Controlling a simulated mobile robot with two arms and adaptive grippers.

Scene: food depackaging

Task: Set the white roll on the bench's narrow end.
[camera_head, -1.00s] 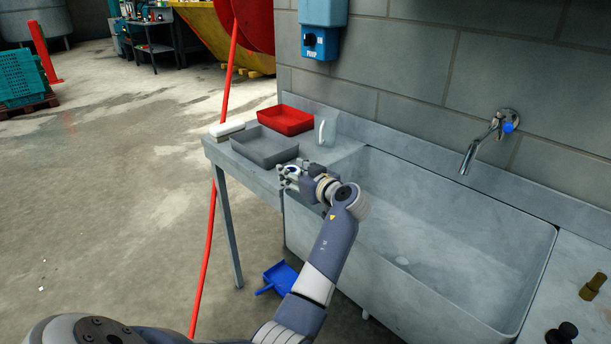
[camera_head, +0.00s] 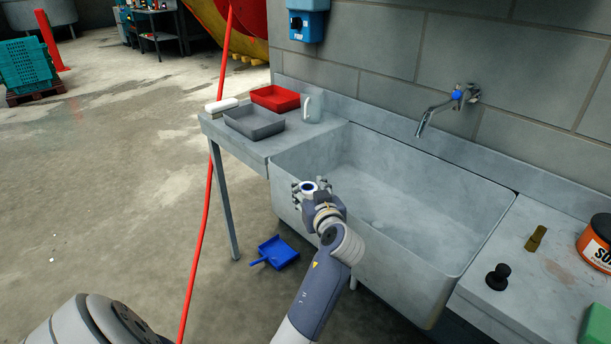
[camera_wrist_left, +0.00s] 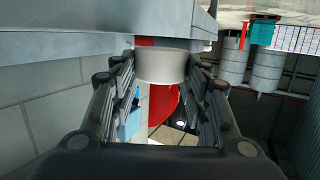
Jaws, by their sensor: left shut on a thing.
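The white roll (camera_wrist_left: 160,66) sits between the fingers of my left gripper (camera_head: 308,193). In the head view the roll (camera_head: 309,186) shows as a small white ring with a dark centre. My left gripper is shut on it and holds it at the front rim of the sink, near its left end. The metal bench (camera_head: 262,150) has a short left end beside the sink, with trays on it, and a longer stretch (camera_head: 520,270) on the right. I cannot tell whether the roll touches the rim. My right gripper is not in view.
A grey tray (camera_head: 254,121), a red tray (camera_head: 275,98), a white block (camera_head: 222,105) and a pale jug (camera_head: 313,105) stand on the left end. The sink (camera_head: 400,195) is empty. A blue dustpan (camera_head: 277,252) lies on the floor. A tap (camera_head: 440,107) projects from the wall.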

